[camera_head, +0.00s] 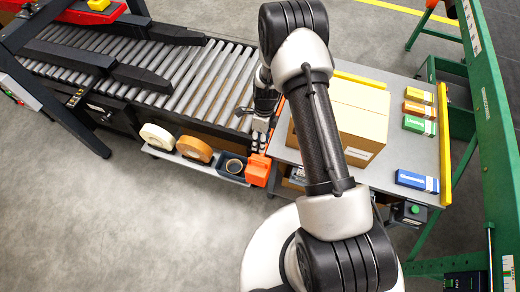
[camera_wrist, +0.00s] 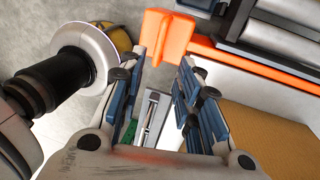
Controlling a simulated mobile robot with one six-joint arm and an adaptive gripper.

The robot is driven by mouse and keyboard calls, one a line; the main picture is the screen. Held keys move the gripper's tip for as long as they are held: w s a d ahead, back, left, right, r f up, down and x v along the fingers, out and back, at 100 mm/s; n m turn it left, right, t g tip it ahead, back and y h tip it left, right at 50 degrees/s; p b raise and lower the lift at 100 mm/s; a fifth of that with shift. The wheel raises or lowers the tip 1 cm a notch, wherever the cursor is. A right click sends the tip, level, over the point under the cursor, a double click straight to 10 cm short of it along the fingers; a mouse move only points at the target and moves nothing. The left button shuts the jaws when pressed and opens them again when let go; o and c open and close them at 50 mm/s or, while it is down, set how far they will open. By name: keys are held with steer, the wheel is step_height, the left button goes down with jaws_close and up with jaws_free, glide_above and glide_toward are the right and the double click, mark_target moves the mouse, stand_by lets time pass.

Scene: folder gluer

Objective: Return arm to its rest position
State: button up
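My gripper (camera_head: 261,132) hangs over the gap between the roller conveyor and the grey table, left of the cardboard box (camera_head: 350,112). In the wrist view my gripper (camera_wrist: 170,62) shows its two blue-padded fingers apart, with nothing held between them. An orange block (camera_wrist: 168,36) lies beyond the fingertips; in the head view the orange block (camera_head: 258,169) sits at the table's left front corner. I cannot tell if the gripper touches it. My arm reaches across the table and hides part of the cardboard box.
The roller conveyor (camera_head: 185,82) runs to the left. Tape rolls (camera_head: 195,149) stand on a shelf on its front. Small cartons (camera_head: 418,109) lie on the grey table (camera_head: 385,166) at right. A green frame (camera_head: 489,110) rises at far right. The floor at front left is clear.

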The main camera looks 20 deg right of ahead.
steer(key=shift+w+d+r, duration=0.1)
steer(key=shift+w+r, duration=0.05)
steer(key=shift+r, duration=0.85)
steer(key=s+a+r+n+t, duration=0.1)
steer(key=s+r+n+t, duration=0.2)
steer(key=r+n, duration=1.6)
steer(key=s+r+n+t+h, duration=0.1)
steer(key=s+r+n+t, duration=0.2)
steer(key=s+r, duration=1.7)
steer(key=r+n, duration=0.1)
steer(key=n, duration=0.2)
steer(key=shift+s+a, duration=0.25)
steer(key=shift+s, duration=0.15)
steer(key=shift+r, duration=0.15)
